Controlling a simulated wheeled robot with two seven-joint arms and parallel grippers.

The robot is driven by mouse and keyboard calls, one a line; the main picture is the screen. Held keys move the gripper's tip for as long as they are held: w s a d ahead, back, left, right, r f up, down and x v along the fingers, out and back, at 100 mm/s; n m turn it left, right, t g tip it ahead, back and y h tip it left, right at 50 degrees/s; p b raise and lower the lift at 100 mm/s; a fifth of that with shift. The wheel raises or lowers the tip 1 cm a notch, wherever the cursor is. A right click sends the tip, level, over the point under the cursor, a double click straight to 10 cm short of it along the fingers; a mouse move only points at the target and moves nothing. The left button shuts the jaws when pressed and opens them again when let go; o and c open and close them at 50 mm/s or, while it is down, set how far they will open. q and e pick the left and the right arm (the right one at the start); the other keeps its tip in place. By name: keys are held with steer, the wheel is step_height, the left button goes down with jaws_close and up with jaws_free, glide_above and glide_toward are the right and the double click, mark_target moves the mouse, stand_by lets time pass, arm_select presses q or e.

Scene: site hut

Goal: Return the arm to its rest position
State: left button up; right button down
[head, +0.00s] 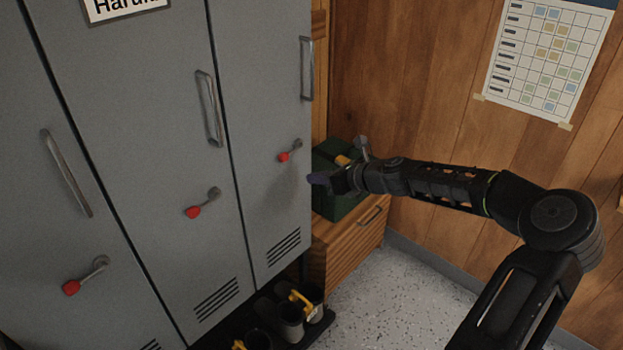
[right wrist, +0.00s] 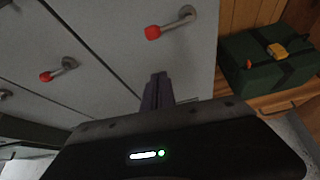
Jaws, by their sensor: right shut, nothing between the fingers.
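My right arm reaches in from the right in the head view. Its right gripper (head: 318,179) is shut and empty, in front of the right edge of the rightmost grey locker door (head: 262,110). In the right wrist view the shut fingers (right wrist: 158,88) point toward the grey doors, below a red-tipped lever handle (right wrist: 170,24). The same lever handle (head: 290,151) shows in the head view, up and left of the fingertips, apart from them. My left gripper is in neither view.
Two more grey doors carry red-tipped levers (head: 203,203) (head: 86,276). A dark green box (right wrist: 262,75) stands on a wooden cabinet (head: 345,243) behind the gripper. Boots (head: 290,318) stand on a dark tray below. A chart (head: 545,55) hangs on the wood wall. The speckled floor (head: 400,300) is clear.

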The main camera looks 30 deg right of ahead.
stand_by(0.5)
steer(key=s+a+f+n+g, duration=0.1)
steer(key=s+a+f+n, duration=0.2)
steer(key=f+n, duration=0.3)
steer(key=s+a+f+n+g+h, duration=0.1)
steer(key=s+a+f+n, duration=0.25)
steer(key=f, duration=0.35)
steer(key=s+a+f+n+g, duration=0.2)
steer(key=a+f+n, duration=0.1)
steer(key=f+n, duration=0.35)
steer(key=s+a+f+n+g, duration=0.2)
steer(key=s+a+f+n, duration=0.2)
steer(key=s+a, duration=0.3)
steer(key=s+a+f+n+g, duration=0.2)
steer(key=s+a+f+n, duration=0.2)
steer(key=s+a+n, duration=0.2)
steer(key=s+a+f+n+g, duration=0.3)
steer(key=s+a, duration=0.6)
steer(key=s, duration=0.4)
steer(key=f+n, duration=0.1)
steer(key=n, duration=0.1)
steer(key=shift+s+a+n+y, duration=0.2)
steer(key=shift+a+n+y, duration=0.1)
steer(key=shift+a+y, duration=0.1)
